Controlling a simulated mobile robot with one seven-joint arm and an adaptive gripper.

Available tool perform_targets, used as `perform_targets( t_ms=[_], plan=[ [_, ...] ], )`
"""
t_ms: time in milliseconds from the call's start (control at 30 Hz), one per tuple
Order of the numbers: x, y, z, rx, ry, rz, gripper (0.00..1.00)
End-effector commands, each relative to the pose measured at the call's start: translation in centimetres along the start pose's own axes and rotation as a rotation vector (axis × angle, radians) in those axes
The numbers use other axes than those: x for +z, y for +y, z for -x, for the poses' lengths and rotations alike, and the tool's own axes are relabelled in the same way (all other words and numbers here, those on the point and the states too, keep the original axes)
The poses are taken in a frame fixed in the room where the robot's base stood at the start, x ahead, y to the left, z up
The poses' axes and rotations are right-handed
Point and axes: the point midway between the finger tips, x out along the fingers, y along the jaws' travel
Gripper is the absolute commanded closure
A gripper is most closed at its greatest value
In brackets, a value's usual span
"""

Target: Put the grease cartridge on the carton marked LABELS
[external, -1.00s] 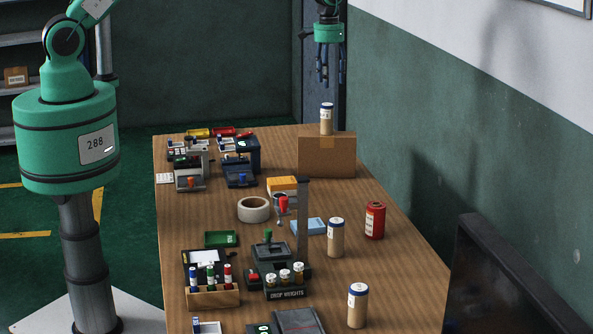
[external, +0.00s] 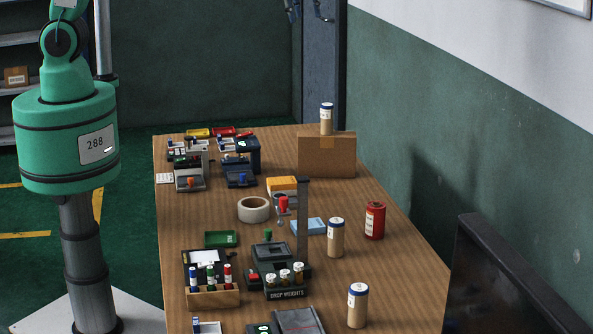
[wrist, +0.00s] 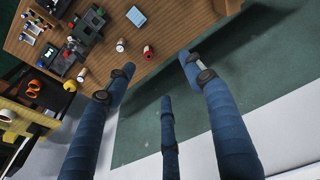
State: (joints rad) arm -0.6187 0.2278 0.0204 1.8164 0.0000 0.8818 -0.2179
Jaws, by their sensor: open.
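A tan tube with a blue cap and white label (external: 326,119) stands upright on top of a brown carton (external: 327,158) at the back right of the table. Two similar tubes stand on the table, one at the right middle (external: 336,238) and one at the front right (external: 357,305). I cannot read which is the grease cartridge, and no LABELS marking shows on the carton.
A red can (external: 375,221) stands near the right edge. A tape roll (external: 254,210), a drop-weights device (external: 284,283) and a wooden vial rack (external: 212,296) take up the middle and left. Bare wood lies around the right-hand tubes.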

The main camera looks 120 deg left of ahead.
Motion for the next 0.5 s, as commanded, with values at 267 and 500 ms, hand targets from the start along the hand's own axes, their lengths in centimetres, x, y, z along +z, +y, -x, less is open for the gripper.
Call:
perform_targets(
  t_ms=[267, 500],
  plan=[
    [7.4, 5.4, 6.6, 0.035, 0.049, -0.144, 0.47],
    [14.4, 8.4, 11.1, 0.066, 0.088, -0.266, 0.47]
  ],
)
